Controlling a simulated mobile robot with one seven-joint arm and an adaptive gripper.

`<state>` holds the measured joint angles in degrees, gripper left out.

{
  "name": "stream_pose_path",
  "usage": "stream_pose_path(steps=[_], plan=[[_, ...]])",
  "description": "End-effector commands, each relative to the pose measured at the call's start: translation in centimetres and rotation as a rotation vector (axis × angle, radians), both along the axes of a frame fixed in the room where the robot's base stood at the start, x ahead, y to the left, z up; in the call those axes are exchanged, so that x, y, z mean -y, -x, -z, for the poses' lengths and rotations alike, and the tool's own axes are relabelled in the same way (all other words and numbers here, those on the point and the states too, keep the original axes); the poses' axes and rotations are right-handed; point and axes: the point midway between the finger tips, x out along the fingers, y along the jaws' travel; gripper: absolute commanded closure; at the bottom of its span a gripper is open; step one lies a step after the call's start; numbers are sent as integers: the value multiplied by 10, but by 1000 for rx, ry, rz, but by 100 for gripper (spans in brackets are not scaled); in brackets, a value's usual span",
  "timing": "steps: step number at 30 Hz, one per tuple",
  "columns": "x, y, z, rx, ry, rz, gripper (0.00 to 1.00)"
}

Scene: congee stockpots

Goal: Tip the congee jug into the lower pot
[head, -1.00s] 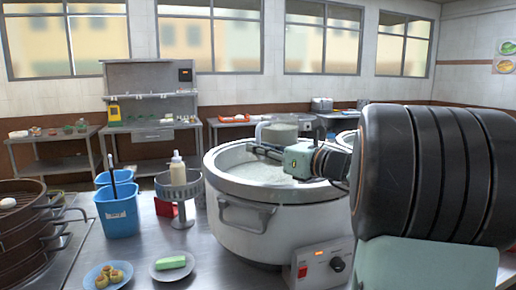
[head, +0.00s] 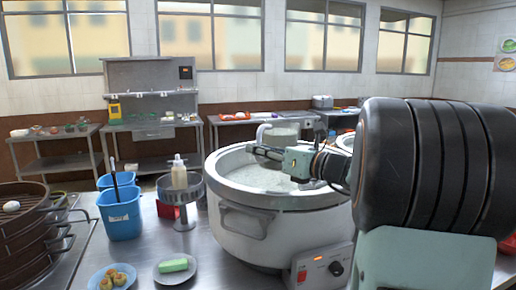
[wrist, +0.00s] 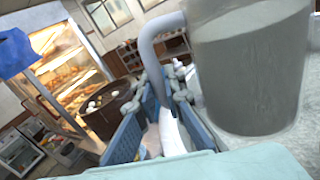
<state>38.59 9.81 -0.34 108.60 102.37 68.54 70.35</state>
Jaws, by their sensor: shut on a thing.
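The jug (head: 285,131) is clear-walled with pale grey congee inside and a white loop handle (wrist: 152,45). My gripper (head: 262,152) is shut on this handle, and in the wrist view its blue fingers (wrist: 160,112) stand on both sides of it. The jug is held above the far side of a large pale stockpot (head: 240,225), which has a wide grey rim and holds whitish congee (head: 262,178). I cannot tell the jug's exact tilt, and no stream shows. A second pot (head: 346,141) is mostly hidden behind my arm.
A steel counter (head: 150,240) carries blue tubs (head: 120,215), a bottle (head: 179,172) on a round stand, a plate with a green block (head: 174,265) and a plate of buns (head: 112,277). Stacked steamers (head: 25,225) stand at left. A control box (head: 322,268) fronts the pot.

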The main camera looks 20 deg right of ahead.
Motion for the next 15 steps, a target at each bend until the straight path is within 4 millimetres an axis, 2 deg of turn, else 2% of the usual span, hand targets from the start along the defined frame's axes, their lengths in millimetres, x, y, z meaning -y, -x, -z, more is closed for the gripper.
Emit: stream_pose_path(steps=[1,15], plan=[[0,0,-7,4,-5,-1,100],[-1,1,-18,-31,-77,-1,100]])
